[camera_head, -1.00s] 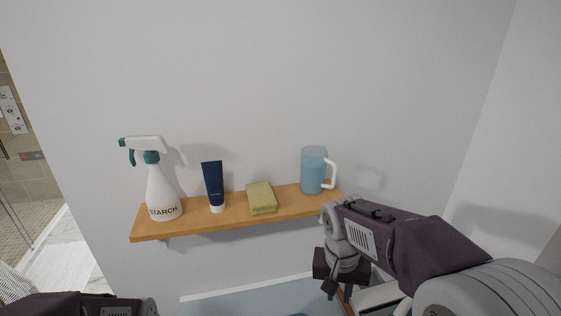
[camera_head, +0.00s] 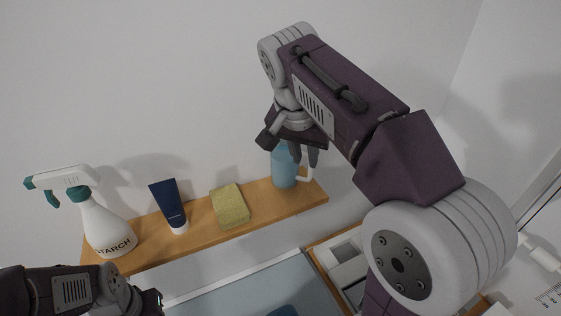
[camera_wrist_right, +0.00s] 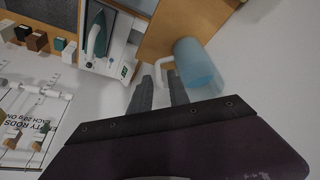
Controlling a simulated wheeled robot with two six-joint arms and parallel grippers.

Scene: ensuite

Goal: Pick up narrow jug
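The narrow jug, light blue with a white handle, stands at the right end of a wooden shelf (camera_head: 205,226); its body (camera_head: 284,172) is partly hidden behind my right gripper in the head view. My right gripper (camera_head: 298,152) is open and empty, in front of and above the jug. In the right wrist view, the jug (camera_wrist_right: 200,66) lies just beyond the fingertips (camera_wrist_right: 160,82), with its handle ahead of the gap between them. A gap to the handle seems to remain. My left arm shows at the lower left; its finger opening is unclear (camera_head: 150,301).
A yellow-green sponge (camera_head: 230,206), a dark blue tube (camera_head: 169,205) and a white starch spray bottle (camera_head: 104,229) stand left of the jug on the shelf. The wall is close behind. Below, the wrist view shows an iron (camera_wrist_right: 97,36) and a lettered board (camera_wrist_right: 30,115).

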